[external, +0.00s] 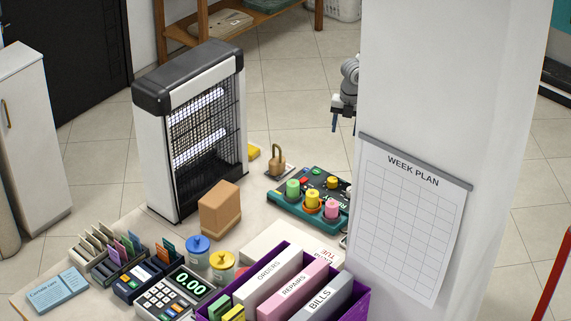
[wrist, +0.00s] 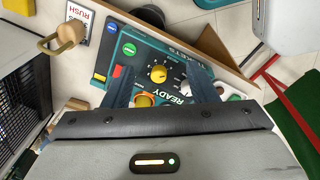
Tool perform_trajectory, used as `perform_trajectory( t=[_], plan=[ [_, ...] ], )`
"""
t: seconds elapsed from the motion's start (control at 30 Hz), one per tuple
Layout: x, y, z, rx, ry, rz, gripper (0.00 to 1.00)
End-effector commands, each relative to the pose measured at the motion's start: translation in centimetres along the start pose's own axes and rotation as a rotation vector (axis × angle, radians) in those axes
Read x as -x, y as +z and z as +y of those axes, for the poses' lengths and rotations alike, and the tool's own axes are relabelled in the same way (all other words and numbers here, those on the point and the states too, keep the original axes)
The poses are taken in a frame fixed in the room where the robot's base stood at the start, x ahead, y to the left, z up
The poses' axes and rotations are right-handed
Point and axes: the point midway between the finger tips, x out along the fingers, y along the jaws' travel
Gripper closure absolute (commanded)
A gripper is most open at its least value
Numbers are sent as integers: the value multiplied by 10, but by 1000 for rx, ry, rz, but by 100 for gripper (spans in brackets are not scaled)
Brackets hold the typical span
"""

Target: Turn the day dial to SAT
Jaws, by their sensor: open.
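The dark green console (external: 285,208) stands on the counter in the external view. A small yellow dial (external: 333,182) sits near its far right part. In the wrist view the yellow dial (wrist: 158,73) has a dark pointer mark and small white markings around it, too small to read, so I cannot tell which day it points at. My gripper (wrist: 157,68) is open and empty, its two blue fingers on either side of the dial in that view. In the external view my gripper (external: 343,124) hangs above the console, pointing down, its arm partly hidden by the white pillar.
Green (external: 293,188), yellow (external: 313,198) and pink (external: 331,209) pieces stand up from the console's front. The pillar (external: 440,100) is close on the right.

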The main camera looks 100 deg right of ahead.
Motion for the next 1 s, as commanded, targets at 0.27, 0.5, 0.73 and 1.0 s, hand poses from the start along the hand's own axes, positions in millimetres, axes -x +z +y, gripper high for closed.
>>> perform_trajectory(
  t=[0.27, 0.5, 0.73, 1.0],
  plan=[
    [-30, -79, -16, 898, -82, -9, 48],
    [-53, -125, -38, 1462, -130, 7, 48],
    [-66, -136, -46, 1618, -143, 14, 48],
    [-107, -131, -50, 1615, -148, 14, 48]
  ],
)
